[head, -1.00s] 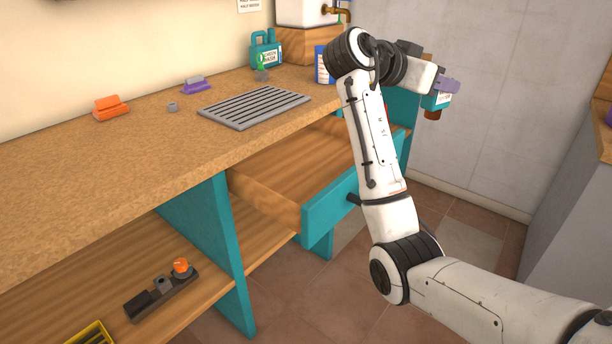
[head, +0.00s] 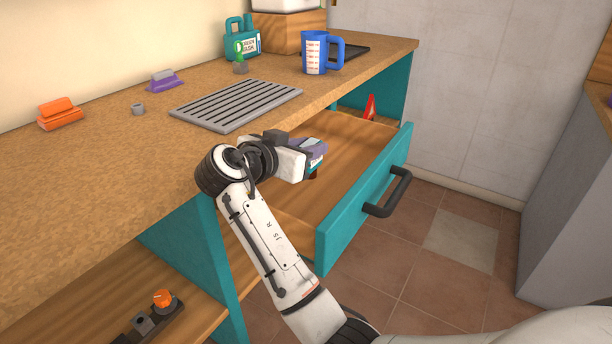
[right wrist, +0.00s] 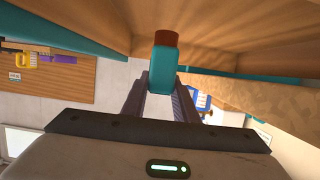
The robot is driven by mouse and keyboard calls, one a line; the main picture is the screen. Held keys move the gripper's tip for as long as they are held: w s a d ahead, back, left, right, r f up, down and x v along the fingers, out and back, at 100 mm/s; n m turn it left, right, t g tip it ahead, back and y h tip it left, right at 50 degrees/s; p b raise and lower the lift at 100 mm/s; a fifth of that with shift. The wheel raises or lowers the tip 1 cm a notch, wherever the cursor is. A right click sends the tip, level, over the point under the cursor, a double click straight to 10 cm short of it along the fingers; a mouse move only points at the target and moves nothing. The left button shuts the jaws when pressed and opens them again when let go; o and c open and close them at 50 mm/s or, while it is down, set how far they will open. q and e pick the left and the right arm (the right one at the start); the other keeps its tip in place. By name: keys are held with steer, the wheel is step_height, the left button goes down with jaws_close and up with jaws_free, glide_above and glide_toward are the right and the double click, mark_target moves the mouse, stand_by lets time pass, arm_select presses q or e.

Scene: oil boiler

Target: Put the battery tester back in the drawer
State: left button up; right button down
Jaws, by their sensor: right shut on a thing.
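The battery tester (head: 317,161) is a small teal block with a white label and a brown end. My right gripper (head: 312,150) is shut on it. In the right wrist view the tester (right wrist: 163,72) sits between the fingertips (right wrist: 161,90), brown end pointing away. The drawer (head: 345,212) is pulled open under the workbench, with a teal front and a dark handle (head: 390,192). The gripper and tester appear over the left part of the drawer's opening, beside the bench edge. Height above the drawer floor is hard to tell. My left gripper is not in view.
A red object (head: 370,106) shows at the drawer's far end. The worktop (head: 100,180) overhangs the drawer's back, with a grey grate (head: 237,104) and a blue mug (head: 316,54) on it. The drawer's visible middle is clear.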

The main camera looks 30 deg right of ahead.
steer(key=shift+f+b, duration=0.45)
steer(key=shift+f, duration=2.35)
steer(key=c, duration=1.4)
jaws_free()
